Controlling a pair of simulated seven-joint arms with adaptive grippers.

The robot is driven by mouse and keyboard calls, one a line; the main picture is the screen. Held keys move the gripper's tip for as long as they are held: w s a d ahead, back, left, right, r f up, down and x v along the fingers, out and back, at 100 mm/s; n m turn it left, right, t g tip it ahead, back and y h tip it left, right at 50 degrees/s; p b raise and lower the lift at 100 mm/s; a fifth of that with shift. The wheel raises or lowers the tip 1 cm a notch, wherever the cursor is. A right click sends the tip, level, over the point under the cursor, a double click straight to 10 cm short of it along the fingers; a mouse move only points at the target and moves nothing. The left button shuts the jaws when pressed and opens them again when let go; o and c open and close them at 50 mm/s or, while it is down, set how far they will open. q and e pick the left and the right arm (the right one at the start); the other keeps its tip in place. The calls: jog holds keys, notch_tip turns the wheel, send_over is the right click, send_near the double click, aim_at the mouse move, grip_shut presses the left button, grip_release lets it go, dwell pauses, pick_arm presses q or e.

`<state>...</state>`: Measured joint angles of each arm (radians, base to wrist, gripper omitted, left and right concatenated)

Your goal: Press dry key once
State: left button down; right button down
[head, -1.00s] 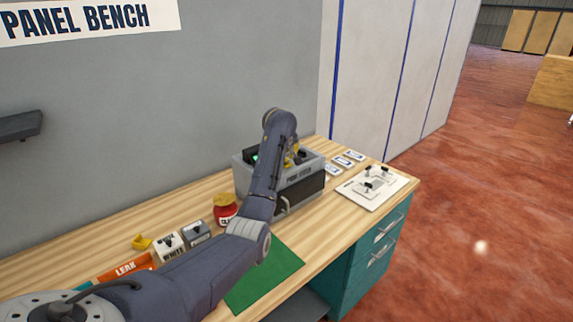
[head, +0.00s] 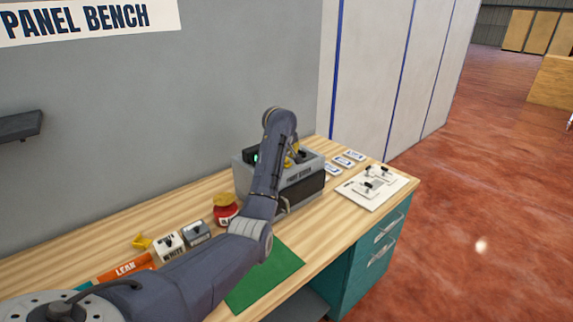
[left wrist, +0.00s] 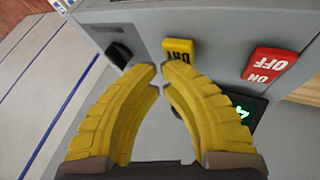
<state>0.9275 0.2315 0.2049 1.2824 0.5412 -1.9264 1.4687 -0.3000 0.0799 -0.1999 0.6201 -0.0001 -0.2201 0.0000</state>
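The yellow dry key (left wrist: 179,49), marked DRY, sits on top of a grey machine (left wrist: 225,30). In the left wrist view it lies just beyond my fingertips; I cannot tell whether they touch it. My left gripper (left wrist: 163,70) has yellow fingers with their tips together and nothing between them. In the head view the left gripper (head: 292,158) is over the machine (head: 305,187), mostly behind my own arm, and the dry key cannot be made out there. My right gripper is not in view.
A red OFF/ON switch (left wrist: 268,64), a lit green display (left wrist: 246,110) and a black knob (left wrist: 119,54) are near the key. A red jar (head: 226,216) and a green mat (head: 262,280) are on the bench.

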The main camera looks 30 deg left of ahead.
pick_arm(q)
jog(key=shift+r, duration=0.5)
jog(key=shift+r, duration=0.15)
jog(key=shift+r, duration=2.35)
